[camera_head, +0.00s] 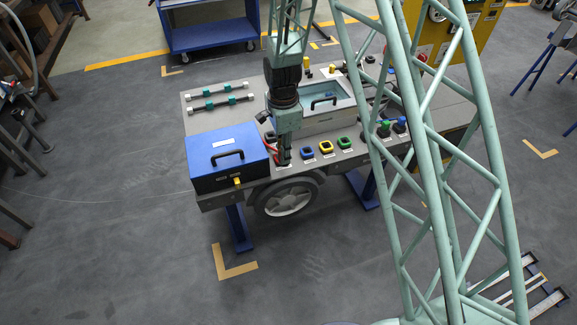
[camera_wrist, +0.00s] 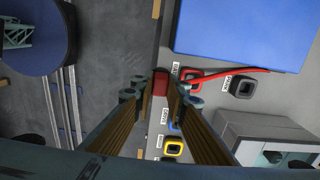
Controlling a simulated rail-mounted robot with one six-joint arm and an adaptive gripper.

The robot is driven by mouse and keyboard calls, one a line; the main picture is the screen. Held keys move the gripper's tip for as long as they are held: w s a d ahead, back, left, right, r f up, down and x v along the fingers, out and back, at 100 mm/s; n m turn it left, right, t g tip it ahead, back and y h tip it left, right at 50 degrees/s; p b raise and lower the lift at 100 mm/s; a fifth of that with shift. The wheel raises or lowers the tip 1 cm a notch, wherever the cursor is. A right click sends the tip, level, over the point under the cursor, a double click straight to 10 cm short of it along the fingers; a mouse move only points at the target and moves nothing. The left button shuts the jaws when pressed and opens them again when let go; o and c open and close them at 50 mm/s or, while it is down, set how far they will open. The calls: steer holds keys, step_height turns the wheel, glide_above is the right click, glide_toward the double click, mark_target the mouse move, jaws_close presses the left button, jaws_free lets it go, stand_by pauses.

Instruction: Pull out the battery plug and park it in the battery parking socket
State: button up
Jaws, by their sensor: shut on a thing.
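My gripper (camera_wrist: 160,93) is shut on a red plug (camera_wrist: 160,82), which shows between the fingertips in the wrist view. A red cable (camera_wrist: 235,76) runs from the plug's side across to the blue battery box (camera_wrist: 240,30). A red-rimmed socket (camera_wrist: 192,74) shows just right of the plug, partly hidden by a finger and the cable. I cannot tell how high the plug is above the deck. A dark square socket (camera_wrist: 243,88) with a white label lies further right. In the head view my gripper (camera_head: 283,160) is low at the front edge, right of the blue battery box (camera_head: 215,142).
Blue (camera_head: 307,153), yellow (camera_head: 326,147) and green (camera_head: 344,142) sockets line the front edge. A grey box with a clear lid (camera_head: 325,100) stands behind them. Two dark rods with teal clamps (camera_head: 220,103) lie at the back left. A wheel (camera_head: 287,198) sits below.

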steer(key=w+a+r, duration=0.1)
steer(key=w+a, duration=0.1)
steer(key=w, duration=0.7)
steer(key=w+a+r, duration=0.1)
steer(key=w+a, duration=0.2)
steer(key=w, duration=0.7)
steer(key=shift+w+a+r, duration=0.2)
steer(key=shift+r, duration=0.2)
steer(key=shift+f, duration=0.1)
steer(key=shift+f+b, duration=1.2)
steer(key=shift+f, duration=1.05)
steer(key=shift+f+b, duration=0.35)
steer(key=shift+f, duration=1.05)
steer(key=o, duration=0.9)
steer(key=shift+r, duration=0.1)
